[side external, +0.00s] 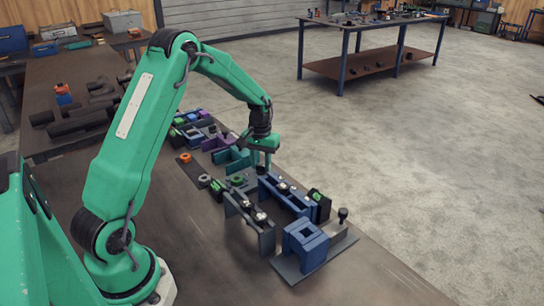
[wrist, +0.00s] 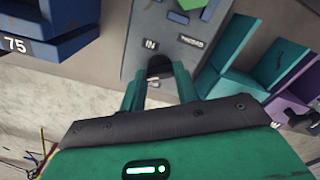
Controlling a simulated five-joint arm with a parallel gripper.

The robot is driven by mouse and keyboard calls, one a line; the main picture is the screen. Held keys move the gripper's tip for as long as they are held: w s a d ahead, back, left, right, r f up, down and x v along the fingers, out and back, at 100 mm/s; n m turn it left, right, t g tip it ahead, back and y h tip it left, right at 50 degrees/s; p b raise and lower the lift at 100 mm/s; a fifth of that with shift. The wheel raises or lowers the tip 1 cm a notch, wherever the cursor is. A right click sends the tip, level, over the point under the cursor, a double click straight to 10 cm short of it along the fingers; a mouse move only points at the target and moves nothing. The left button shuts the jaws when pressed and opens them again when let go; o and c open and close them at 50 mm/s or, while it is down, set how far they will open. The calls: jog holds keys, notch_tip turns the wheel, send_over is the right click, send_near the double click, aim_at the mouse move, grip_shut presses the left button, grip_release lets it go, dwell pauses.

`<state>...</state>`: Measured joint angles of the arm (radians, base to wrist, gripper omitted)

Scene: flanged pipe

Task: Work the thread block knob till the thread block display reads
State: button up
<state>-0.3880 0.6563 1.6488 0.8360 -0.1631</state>
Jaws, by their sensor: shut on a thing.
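In the wrist view, a grey panel (wrist: 138,38) carries a small plate marked "IN" and a second small plate (wrist: 192,41) whose lettering is too blurred to read surely. A dark round knob (wrist: 160,68) sits below them, partly hidden between my fingers. My gripper (wrist: 160,76) is shut on this knob, one green finger at each side. A green shape (wrist: 190,4) is cut off by the top edge, and I can read no display value. In the side view my gripper (side external: 262,160) is low among the parts, and its fingertips and the knob are hard to make out.
A blue block marked "75" (wrist: 40,42) is at the left of the wrist view, and teal brackets (wrist: 240,70) stand close on the right. In the side view, blue blocks (side external: 305,245) and a grey bracket (side external: 250,222) stand nearer the camera.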

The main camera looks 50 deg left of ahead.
aim_at(261, 166)
jog(key=shift+r+m, duration=0.1)
jog(key=shift+m, duration=0.8)
jog(key=o, duration=1)
jog(key=shift+r, duration=0.1)
jog(key=shift+r, duration=3.8)
